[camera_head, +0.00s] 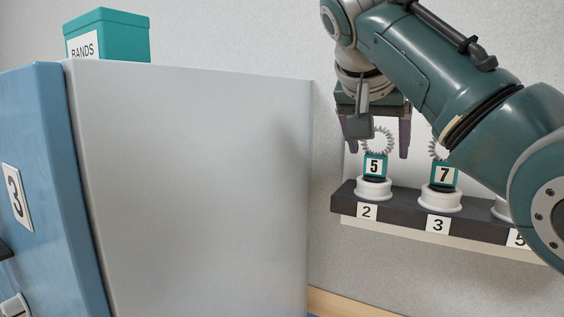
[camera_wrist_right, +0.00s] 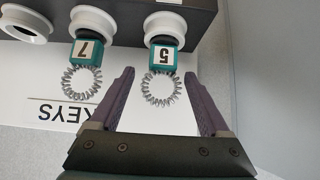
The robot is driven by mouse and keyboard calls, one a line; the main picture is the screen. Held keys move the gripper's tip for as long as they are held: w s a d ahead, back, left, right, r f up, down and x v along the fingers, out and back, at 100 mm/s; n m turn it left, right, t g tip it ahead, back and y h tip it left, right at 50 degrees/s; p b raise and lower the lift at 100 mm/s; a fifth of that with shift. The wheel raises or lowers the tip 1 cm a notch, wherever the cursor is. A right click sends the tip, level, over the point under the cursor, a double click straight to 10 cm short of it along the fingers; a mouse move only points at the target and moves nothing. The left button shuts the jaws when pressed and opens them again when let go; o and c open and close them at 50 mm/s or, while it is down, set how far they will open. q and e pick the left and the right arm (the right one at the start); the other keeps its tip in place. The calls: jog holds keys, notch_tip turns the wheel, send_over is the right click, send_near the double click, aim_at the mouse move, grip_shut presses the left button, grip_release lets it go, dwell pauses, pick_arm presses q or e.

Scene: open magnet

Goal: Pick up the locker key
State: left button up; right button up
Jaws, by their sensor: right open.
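Two teal key tags with silver coil rings hang on white round holders of a dark rack. The tag marked 5 (camera_head: 375,167) is above label 2; it also shows in the wrist view (camera_wrist_right: 163,58). The tag marked 7 (camera_head: 444,175) is above label 3, and in the wrist view (camera_wrist_right: 86,52) it is left of tag 5. My right gripper (camera_head: 378,143) is open at tag 5. In the wrist view its fingers (camera_wrist_right: 160,75) stand either side of the coil ring of tag 5, apart from it. My left gripper is out of view.
The dark rack (camera_head: 346,201) is on the wall, with another white holder (camera_head: 501,210) partly behind my arm. A blue-fronted locker (camera_head: 45,150) marked 3 with a grey side (camera_head: 200,180) fills the left. A teal BANDS box (camera_head: 125,38) stands on top.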

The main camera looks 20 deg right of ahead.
aim_at(377, 167)
jog(key=shift+a+f+p+x, duration=0.1)
jog(key=shift+p+x, duration=0.25)
jog(key=shift+x, duration=1.2)
jog(key=shift+a+f+p+x, duration=0.15)
jog(key=shift+p+x, duration=0.2)
jog(key=shift+x, duration=1.15)
grip_shut()
